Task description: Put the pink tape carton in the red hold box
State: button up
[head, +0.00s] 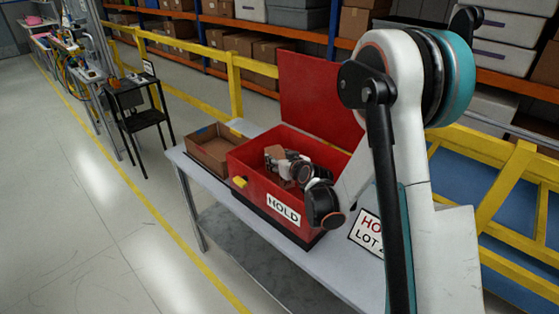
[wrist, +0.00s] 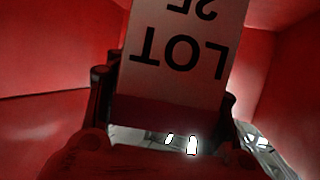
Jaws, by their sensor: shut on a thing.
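The red hold box (head: 247,200) stands on the table with its lid open and a white HOLD label on its front. My gripper (head: 280,163) is inside the box opening, shut on a small carton. The carton (head: 273,152) shows only a brownish patch in the head view, mostly hidden by my gripper. In the wrist view my gripper's fingers (wrist: 165,105) stand on both sides of the carton (wrist: 180,60), whose pale face reads LOT upside down. Red walls surround it. I cannot tell whether the carton touches the box floor.
An open brown tray (head: 208,150) stands left of the hold box on the grey table (head: 190,163). A white lot sign (head: 367,232) is at the box's right. A yellow rail (head: 235,85) runs behind the table. A black stand (head: 138,105) is at the left.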

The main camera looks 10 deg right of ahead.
jog(key=o, duration=1.4)
jog(key=shift+r, duration=0.15)
jog(key=shift+r+p, duration=0.75)
jog(key=shift+p, duration=0.2)
jog(key=p+v, duration=0.1)
jog(key=v, duration=0.6)
jog(key=shift+s, duration=0.2)
jog(key=shift+d+f, duration=0.1)
